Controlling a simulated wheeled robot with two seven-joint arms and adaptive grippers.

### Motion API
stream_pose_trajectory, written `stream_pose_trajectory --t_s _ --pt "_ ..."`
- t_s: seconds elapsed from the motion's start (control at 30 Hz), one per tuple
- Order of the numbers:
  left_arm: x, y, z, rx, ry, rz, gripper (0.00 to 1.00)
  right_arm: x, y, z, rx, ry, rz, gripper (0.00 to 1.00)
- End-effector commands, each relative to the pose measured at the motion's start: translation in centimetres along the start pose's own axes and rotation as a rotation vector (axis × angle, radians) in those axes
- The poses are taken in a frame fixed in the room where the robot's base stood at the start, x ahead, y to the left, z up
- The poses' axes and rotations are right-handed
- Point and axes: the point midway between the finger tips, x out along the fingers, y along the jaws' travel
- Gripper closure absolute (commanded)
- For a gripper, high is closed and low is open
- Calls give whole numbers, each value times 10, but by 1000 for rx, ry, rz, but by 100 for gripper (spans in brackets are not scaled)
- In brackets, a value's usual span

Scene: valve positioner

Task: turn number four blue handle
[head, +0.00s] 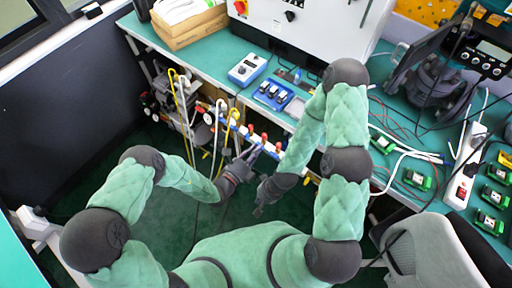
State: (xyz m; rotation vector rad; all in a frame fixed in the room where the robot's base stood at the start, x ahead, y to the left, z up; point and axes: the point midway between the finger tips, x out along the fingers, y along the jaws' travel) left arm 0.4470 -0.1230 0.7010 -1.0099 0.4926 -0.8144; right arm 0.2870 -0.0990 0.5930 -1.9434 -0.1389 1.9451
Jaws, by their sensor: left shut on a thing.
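A row of small valves with blue handles (243,130) and red parts (264,137) runs along a rail below the bench's front edge. My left gripper (253,152) reaches up to the lower middle of this row and is shut on a blue handle there. Its fingers hide most of that handle, and I cannot count which one in the row it is. My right gripper (258,210) hangs lower, just right of the left one, apart from the valves. Its fingers point down over the floor and are too small to tell open from shut.
Hoses and a compressor (165,95) stand left of the valves, under the green bench (205,58). A blue-and-white meter (247,69) and a blue switch box (272,94) sit on it. A grey chair (440,250) stands right. Floor left of my arms is clear.

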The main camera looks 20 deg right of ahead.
Motion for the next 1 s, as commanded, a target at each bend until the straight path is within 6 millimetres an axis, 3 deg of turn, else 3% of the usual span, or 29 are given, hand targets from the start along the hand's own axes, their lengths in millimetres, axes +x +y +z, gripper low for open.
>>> stream_pose_trajectory --t_s 1.0 --pt "-1 -2 3 917 3 3 100 -47 -17 2 0 0 0 100"
